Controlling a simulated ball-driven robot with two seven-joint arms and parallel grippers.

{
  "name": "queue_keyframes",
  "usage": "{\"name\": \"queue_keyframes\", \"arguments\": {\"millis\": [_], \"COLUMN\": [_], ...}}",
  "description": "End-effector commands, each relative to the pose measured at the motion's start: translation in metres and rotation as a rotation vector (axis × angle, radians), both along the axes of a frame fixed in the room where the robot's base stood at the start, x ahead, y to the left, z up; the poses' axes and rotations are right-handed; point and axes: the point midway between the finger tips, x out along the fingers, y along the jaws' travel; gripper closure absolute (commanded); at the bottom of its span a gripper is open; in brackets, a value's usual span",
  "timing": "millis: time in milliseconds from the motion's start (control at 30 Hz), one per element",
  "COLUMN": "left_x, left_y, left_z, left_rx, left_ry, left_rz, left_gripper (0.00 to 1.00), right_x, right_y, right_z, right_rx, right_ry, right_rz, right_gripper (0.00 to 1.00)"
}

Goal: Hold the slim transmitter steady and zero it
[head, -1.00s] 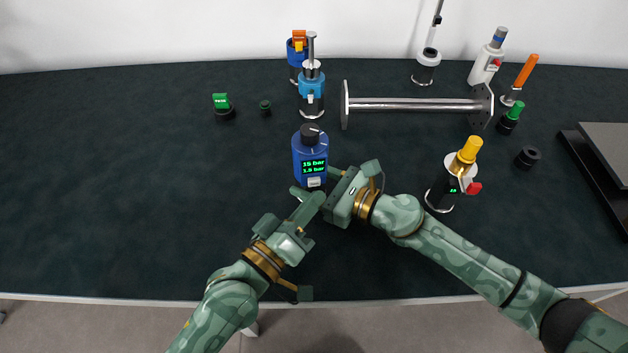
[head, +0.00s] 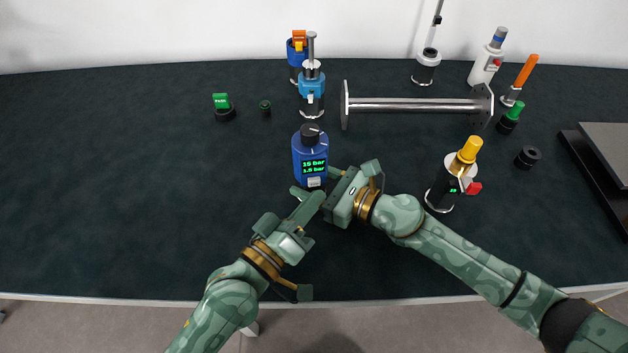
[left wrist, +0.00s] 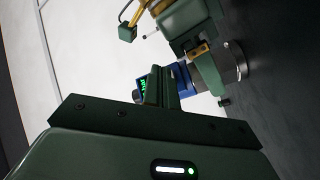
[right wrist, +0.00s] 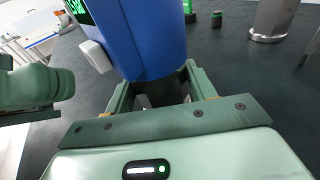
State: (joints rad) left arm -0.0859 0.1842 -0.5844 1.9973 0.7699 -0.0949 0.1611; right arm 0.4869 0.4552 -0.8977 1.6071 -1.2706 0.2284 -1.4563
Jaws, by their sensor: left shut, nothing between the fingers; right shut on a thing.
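The blue transmitter (head: 310,158) stands upright at mid-table, with a black cap, a lit green display and a small white button (head: 314,182) low on its front. My right gripper (head: 318,180) is shut on its lower body; the right wrist view shows the fingers on either side of the blue body (right wrist: 150,40). My left gripper (head: 318,196) is shut and empty, its fingertips just in front of and below the button. The left wrist view shows its shut fingers (left wrist: 165,82) near the display (left wrist: 147,90). I cannot tell whether the fingertips touch the button.
A light blue instrument (head: 312,88) stands behind the transmitter, and a metal bar on end plates (head: 410,105) lies to its right. A black, yellow-topped instrument (head: 443,190) with a red knob stands near my right forearm.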

Motion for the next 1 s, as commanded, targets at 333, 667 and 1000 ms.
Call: {"name": "queue_keyframes", "arguments": {"millis": [333, 667, 1000], "left_x": [0.007, 0.008, 0.012], "left_y": [0.001, 0.001, 0.002], "left_z": [0.000, 0.000, 0.000], "left_rx": [0.001, 0.001, 0.001], "left_ry": [0.000, -0.001, -0.001], "left_rz": [0.001, 0.000, 0.000], "left_gripper": [1.00, 1.00, 1.00], "right_x": [0.000, 0.000, 0.000], "right_y": [0.000, 0.000, 0.000], "right_z": [0.000, 0.000, 0.000], "right_rx": [0.001, 0.001, 0.001], "right_ry": [-0.001, -0.001, -0.001], "right_rz": [0.000, 0.000, 0.000], "right_gripper": [0.69, 0.69, 0.69]}}
